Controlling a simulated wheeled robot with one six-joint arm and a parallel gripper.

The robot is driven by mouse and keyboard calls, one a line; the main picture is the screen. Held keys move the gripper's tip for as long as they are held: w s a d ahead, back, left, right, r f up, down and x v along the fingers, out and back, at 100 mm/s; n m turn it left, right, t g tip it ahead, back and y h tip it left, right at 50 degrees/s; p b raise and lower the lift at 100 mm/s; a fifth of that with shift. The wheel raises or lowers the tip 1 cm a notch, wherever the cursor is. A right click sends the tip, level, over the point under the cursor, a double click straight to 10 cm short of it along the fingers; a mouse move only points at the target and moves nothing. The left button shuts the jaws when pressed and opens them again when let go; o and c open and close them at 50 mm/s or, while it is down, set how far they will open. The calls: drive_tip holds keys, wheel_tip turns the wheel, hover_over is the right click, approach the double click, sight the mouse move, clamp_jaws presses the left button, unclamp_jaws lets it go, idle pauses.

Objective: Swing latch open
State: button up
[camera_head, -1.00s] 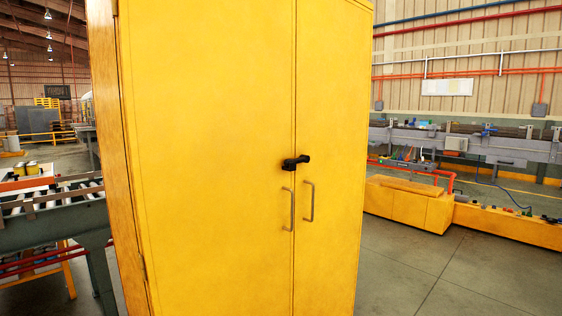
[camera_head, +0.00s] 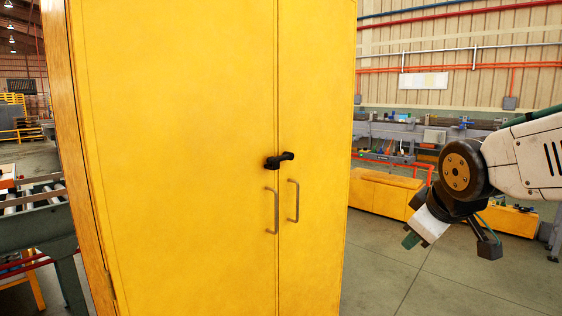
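A small black latch (camera_head: 279,160) lies roughly level across the seam between the two doors of a tall yellow cabinet (camera_head: 180,140). Both doors are shut. A left door handle (camera_head: 272,210) and a right door handle (camera_head: 293,201), both grey metal bars, stand upright just below the latch. My gripper (camera_head: 408,240) is at the end of my white arm on the right, pointing down and left. It is well to the right of the latch, apart from the cabinet. Its fingers are too small and angled to tell whether they are open.
A roller conveyor (camera_head: 35,220) stands close by the cabinet's left side. Low yellow boxes (camera_head: 385,192) and a long grey workbench (camera_head: 400,135) are behind on the right. Bare concrete floor (camera_head: 400,285) lies to the right of the cabinet.

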drive_tip(key=w+a+r+n+t+y, duration=0.2)
drive_tip(key=w+a+n+t, duration=0.15)
drive_tip(key=w+a, duration=0.4)
drive_tip(key=w+a+r+n+t+y, duration=0.15)
drive_tip(key=w+a+n, duration=0.3)
drive_tip(key=w, duration=0.65)
drive_tip(key=n+t+y, duration=0.3)
drive_tip(key=n+y, duration=0.2)
drive_tip(key=n, duration=0.3)
approach(282, 159)
drive_tip(key=x, duration=0.8)
drive_tip(key=shift+w+a, duration=0.3)
drive_tip(key=shift+c, duration=0.3)
clamp_jaws()
drive_tip(key=shift+d+f, duration=0.1)
drive_tip(key=shift+d, duration=0.05)
